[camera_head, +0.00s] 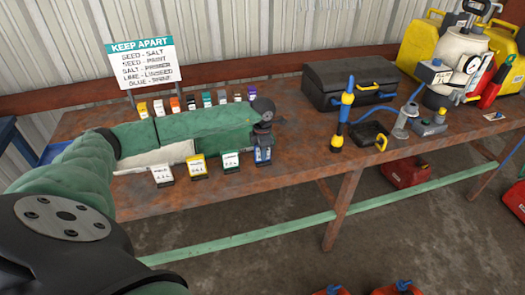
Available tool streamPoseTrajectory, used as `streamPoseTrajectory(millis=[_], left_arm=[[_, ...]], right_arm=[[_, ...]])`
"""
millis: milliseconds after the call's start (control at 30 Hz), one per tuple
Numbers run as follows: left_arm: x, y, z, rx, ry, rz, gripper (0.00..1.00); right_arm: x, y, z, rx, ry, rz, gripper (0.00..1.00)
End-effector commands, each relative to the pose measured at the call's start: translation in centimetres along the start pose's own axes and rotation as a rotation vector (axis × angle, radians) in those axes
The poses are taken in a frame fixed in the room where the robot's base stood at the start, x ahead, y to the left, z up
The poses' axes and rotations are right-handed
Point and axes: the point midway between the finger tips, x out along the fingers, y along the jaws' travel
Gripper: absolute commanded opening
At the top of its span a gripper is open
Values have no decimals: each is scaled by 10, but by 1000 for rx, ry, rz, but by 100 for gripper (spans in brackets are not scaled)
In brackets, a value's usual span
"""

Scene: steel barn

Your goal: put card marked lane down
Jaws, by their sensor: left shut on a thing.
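My left arm reaches in from the left over the table, and its gripper (263,138) is shut at the right end of a row of small cards. It is shut on a small dark blue card (263,155) with a white label, at or just above the table top. I cannot read its marking. To its left along the front stand a green card (230,161), a yellow card (197,167) and a white-labelled card (162,174), their writing too small to read surely. My right gripper is not in view.
A rusty table (310,175) carries a back row of small coloured packets (191,102), partly behind my arm. A "KEEP APART" sign (141,60) stands behind. A black case (352,80), a blue-and-yellow tool (344,115) and a white tank (455,65) are to the right.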

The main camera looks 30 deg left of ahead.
Motion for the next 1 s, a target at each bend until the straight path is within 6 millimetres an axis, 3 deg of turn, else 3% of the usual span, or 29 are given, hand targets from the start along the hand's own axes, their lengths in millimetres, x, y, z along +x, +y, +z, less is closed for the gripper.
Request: streamPoseTrajectory(millis=[333, 367, 467, 933, 1000], left_arm=[[2, 0, 0, 0, 0, 0, 0], [2, 0, 0, 0, 0, 0, 16], [2, 0, 0, 0, 0, 0, 36], [-1, 0, 0, 0, 0, 0, 36], [-2, 0, 0, 0, -1, 1, 36]], right_arm=[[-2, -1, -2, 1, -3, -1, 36], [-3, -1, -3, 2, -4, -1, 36], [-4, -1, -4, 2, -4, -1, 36], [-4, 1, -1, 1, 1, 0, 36], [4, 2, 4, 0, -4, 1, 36]])
